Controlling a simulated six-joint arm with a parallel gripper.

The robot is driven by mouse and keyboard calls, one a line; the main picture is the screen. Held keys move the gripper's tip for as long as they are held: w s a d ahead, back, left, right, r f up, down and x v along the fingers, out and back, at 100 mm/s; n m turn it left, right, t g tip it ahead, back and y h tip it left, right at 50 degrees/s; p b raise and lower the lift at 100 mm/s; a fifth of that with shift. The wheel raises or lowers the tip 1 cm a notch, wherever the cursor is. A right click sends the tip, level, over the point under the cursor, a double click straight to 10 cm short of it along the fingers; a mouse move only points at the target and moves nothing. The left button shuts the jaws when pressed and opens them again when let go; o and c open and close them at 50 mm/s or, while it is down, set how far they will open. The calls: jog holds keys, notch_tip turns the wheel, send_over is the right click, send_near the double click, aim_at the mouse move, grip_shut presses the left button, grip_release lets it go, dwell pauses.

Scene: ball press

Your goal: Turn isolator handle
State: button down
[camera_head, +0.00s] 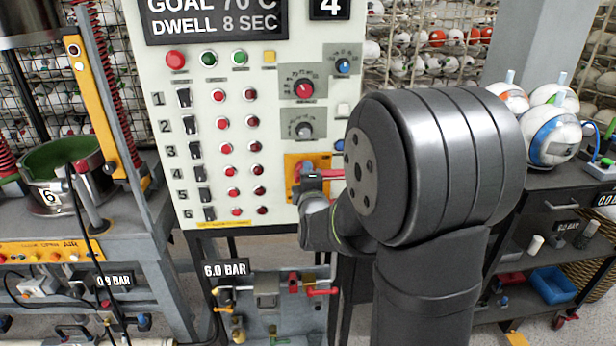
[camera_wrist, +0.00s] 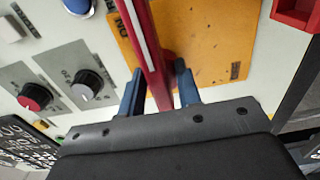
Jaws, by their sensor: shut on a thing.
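The isolator handle is a red bar with a white stripe, set on a yellow plate; in the wrist view the red handle (camera_wrist: 143,40) runs down between my fingers, with the yellow plate (camera_wrist: 210,45) behind it. In the head view a red end of the handle (camera_head: 326,173) points right in front of the yellow plate (camera_head: 291,163). My gripper (camera_wrist: 160,90) has its blue fingers shut on the handle, one on each side. In the head view my gripper (camera_head: 311,180) is at the plate, and my arm hides part of the panel.
The white control panel (camera_head: 235,130) carries knobs, switches and several red buttons. Two knobs (camera_wrist: 88,85) sit left of the plate in the wrist view. A press (camera_head: 75,160) stands at left. White balls (camera_head: 553,138) rest on a bench at right. Pipework labelled 6.0 BAR (camera_head: 270,290) is below.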

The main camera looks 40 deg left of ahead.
jog(key=c, duration=1.4)
grip_release()
jog(key=shift+o, duration=0.2)
jog(key=shift+s, duration=0.1)
jog(key=v, duration=1.7)
jog(key=shift+d+r, duration=0.1)
jog(key=x, duration=1.7)
